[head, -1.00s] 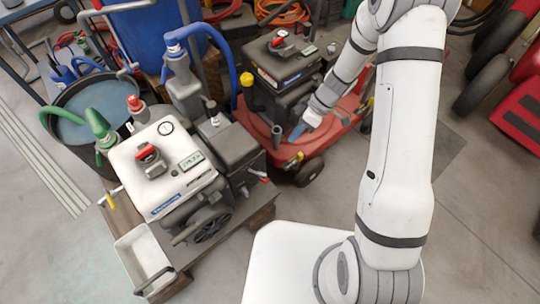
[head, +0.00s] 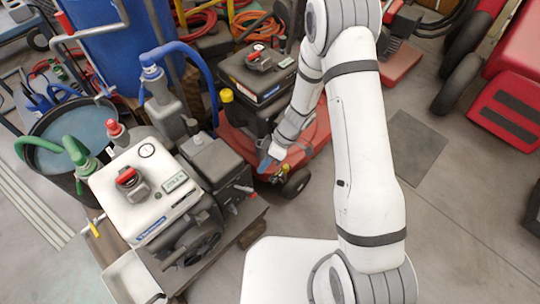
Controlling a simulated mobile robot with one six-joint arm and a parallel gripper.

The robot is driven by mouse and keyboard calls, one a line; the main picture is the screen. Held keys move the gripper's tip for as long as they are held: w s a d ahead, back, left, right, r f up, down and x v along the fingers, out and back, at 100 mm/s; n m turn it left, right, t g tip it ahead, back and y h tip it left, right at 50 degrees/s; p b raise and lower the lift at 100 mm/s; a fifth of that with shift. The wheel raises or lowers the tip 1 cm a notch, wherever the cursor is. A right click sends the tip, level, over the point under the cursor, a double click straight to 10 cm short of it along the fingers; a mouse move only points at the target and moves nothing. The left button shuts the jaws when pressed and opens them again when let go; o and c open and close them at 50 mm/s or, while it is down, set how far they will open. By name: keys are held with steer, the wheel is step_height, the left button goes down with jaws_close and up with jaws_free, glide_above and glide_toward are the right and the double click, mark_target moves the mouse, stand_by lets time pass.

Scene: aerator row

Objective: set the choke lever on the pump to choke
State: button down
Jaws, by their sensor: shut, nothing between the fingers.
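A white-topped pump unit (head: 140,190) with a red knob, a gauge and a small display stands on a wooden pallet at the lower left. A lever with a red end (head: 243,189) sticks out at its right side. A dark pump unit (head: 257,75) with a red knob on top stands behind it on a red wheeled cart (head: 315,135). My gripper (head: 265,163), with blue fingertips, is shut and empty, low by the front of the red cart, close to a small yellow part. I cannot tell which lever is the choke, or its setting.
A dark tub (head: 38,135) with green and blue hoses stands at the left. A blue barrel (head: 105,45) and coiled orange hoses (head: 255,28) are behind. Red equipment (head: 510,105) with dark wheels is at the right. The floor at the lower right is clear.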

mark_target(242, 188)
steer(key=shift+s+a+f+b, duration=0.1)
steer(key=shift+s+a+f, duration=0.2)
steer(key=shift+s, duration=0.45)
steer(key=shift+s+a+f+b, duration=0.1)
steer(key=shift+s+a+f, duration=0.2)
steer(key=shift+s, duration=0.5)
steer(key=shift+s+a+f+b, duration=0.15)
steer(key=shift+s+a, duration=0.2)
steer(key=shift+s, duration=0.4)
